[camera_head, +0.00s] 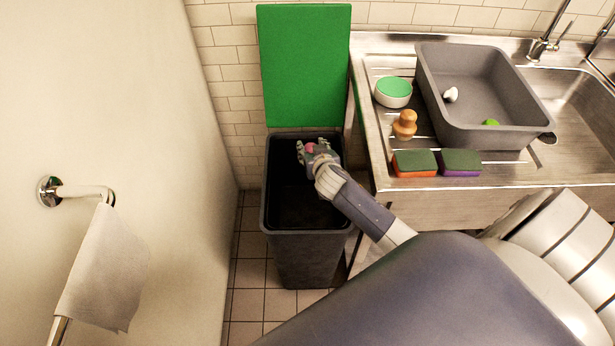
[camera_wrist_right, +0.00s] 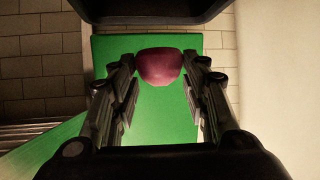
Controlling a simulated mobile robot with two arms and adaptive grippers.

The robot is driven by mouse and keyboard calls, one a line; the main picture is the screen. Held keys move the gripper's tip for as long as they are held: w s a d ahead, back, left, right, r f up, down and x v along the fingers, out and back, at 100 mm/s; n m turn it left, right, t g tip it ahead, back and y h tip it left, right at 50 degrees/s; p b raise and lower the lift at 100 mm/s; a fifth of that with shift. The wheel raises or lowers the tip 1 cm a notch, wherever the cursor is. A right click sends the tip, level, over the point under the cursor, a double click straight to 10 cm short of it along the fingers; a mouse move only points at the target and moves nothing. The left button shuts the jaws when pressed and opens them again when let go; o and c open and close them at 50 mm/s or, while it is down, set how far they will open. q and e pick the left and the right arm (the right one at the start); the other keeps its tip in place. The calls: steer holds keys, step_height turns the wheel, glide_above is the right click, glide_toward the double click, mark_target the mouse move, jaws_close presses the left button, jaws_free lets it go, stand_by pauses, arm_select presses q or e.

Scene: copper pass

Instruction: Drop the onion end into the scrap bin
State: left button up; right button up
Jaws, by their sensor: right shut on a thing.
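The scrap bin (camera_head: 305,255) is tall and dark grey, with its green lid (camera_head: 304,65) standing open against the tiled wall. My right gripper (camera_head: 312,146) is over the bin's opening, inside the rim outline near its back right. It is shut on the onion end (camera_wrist_right: 159,67), a dark red-pink piece between the fingertips in the wrist view. A small pink part of it shows in the head view. The green lid fills the background of the wrist view (camera_wrist_right: 155,110). My left gripper is not in view.
A steel sink counter (camera_head: 375,165) stands right of the bin. It holds a grey tub (camera_head: 475,130), a green-topped bowl (camera_head: 393,92), a wooden-handled brush (camera_head: 405,124) and two sponges (camera_head: 415,163) (camera_head: 460,163). A towel (camera_head: 105,265) hangs on the left wall.

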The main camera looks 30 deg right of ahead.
steer(key=shift+d+f, duration=0.15)
steer(key=shift+f, duration=0.2)
steer(key=shift+f+b, duration=0.2)
steer(key=shift+b, duration=0.15)
steer(key=shift+f+b, duration=0.35)
steer(key=shift+f, duration=0.05)
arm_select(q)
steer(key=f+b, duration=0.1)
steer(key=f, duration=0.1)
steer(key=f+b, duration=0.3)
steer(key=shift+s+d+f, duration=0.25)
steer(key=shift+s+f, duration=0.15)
arm_select(e)
step_height(320, 180, down, 4)
steer(key=shift+f, duration=0.2)
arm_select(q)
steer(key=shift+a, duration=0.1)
arm_select(e)
steer(key=o, duration=1)
steer(key=shift+c, duration=0.2)
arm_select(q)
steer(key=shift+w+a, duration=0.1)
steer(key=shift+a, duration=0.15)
